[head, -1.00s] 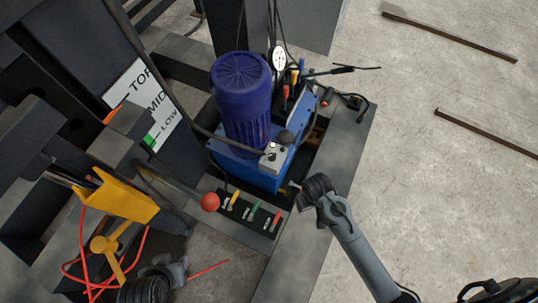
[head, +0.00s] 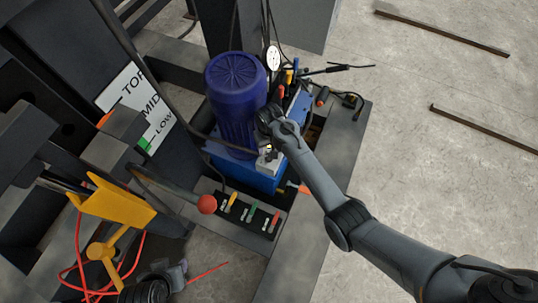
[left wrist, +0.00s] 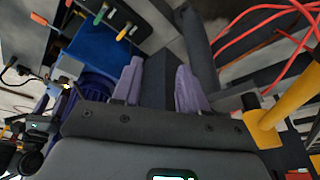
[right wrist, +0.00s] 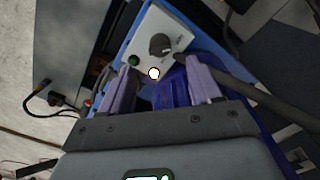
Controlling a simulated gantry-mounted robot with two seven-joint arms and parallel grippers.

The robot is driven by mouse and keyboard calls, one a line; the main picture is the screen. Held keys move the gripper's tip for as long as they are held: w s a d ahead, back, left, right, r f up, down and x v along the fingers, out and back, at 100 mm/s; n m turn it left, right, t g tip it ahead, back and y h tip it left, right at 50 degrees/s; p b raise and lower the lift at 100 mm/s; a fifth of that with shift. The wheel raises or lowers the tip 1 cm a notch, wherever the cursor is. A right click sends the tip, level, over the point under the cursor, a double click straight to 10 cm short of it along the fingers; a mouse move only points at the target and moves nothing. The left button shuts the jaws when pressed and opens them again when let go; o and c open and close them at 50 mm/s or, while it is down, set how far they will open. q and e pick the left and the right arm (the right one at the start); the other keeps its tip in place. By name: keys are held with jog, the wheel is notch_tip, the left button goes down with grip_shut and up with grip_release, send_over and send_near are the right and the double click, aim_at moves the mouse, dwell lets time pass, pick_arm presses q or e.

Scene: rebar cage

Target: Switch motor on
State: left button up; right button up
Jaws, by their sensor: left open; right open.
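The blue-violet motor (head: 236,100) stands upright on a blue tank (head: 255,172). Beside it is a small grey-white switch box (head: 268,163), now partly hidden by my right gripper. In the right wrist view the switch box (right wrist: 174,38) carries a black knob (right wrist: 160,44), a green button (right wrist: 134,60) and a lit whitish lamp (right wrist: 154,73). My right gripper (right wrist: 160,88) is open, its fingers on either side of the view just short of the box. My left gripper (left wrist: 155,85) is open and empty, low at the left of the head view (head: 170,278).
A lever with a red ball (head: 206,204) and a black panel with coloured levers (head: 248,214) stand in front of the tank. A yellow bracket (head: 112,202) is at the left. A pressure gauge (head: 273,58) and hoses rise behind the motor.

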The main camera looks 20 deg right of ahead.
notch_tip(320, 180, down, 8)
jog(key=b, duration=0.2)
jog(key=shift+r+b, duration=0.2)
jog(key=shift+b, duration=0.1)
